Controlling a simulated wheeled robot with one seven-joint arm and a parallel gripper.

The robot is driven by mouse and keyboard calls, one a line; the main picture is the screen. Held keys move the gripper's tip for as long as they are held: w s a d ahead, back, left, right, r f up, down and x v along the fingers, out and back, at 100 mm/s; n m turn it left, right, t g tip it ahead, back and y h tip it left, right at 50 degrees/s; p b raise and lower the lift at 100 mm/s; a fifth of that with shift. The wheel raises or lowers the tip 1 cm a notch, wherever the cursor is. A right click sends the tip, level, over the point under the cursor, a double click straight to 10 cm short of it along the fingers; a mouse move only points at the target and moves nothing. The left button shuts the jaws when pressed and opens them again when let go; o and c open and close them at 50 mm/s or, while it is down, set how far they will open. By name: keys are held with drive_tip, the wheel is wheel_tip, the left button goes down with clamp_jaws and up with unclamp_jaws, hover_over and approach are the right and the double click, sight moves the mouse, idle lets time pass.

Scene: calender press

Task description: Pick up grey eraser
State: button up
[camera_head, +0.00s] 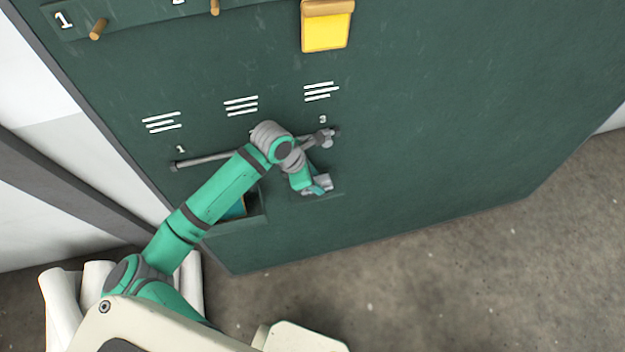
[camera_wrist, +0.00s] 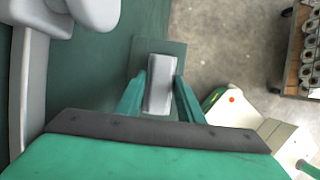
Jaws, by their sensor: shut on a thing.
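The grey eraser (camera_wrist: 160,84) is a small block between the two green fingers of my gripper (camera_wrist: 161,90) in the wrist view. The fingers are shut on its sides. In the head view my gripper (camera_head: 314,188) points down at a small dark green ledge (camera_head: 325,196) on the board, and the eraser (camera_head: 323,181) shows as a grey patch there. The ledge (camera_wrist: 178,47) shows around the eraser in the wrist view. I cannot tell whether the eraser still touches it.
A grey rail (camera_head: 205,160) runs across the board (camera_head: 450,120) behind my arm. A green tray (camera_head: 240,222) is partly hidden by my arm. A yellow item (camera_head: 326,32) hangs higher up. A cart with rolls (camera_wrist: 308,60) stands at the right in the wrist view. Floor (camera_head: 420,290) is clear.

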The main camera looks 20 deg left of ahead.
drive_tip(key=shift+r, duration=0.65)
drive_tip(key=s+d+r, duration=0.2)
drive_tip(key=s+r, duration=0.9)
drive_tip(key=s, duration=0.2)
drive_tip(key=shift+s+d+r, duration=0.15)
drive_tip(key=shift+s+d, duration=0.1)
drive_tip(key=shift+s, duration=0.15)
drive_tip(key=o, duration=0.4)
drive_tip(key=shift+c, duration=1.4)
drive_tip(key=shift+w, duration=0.1)
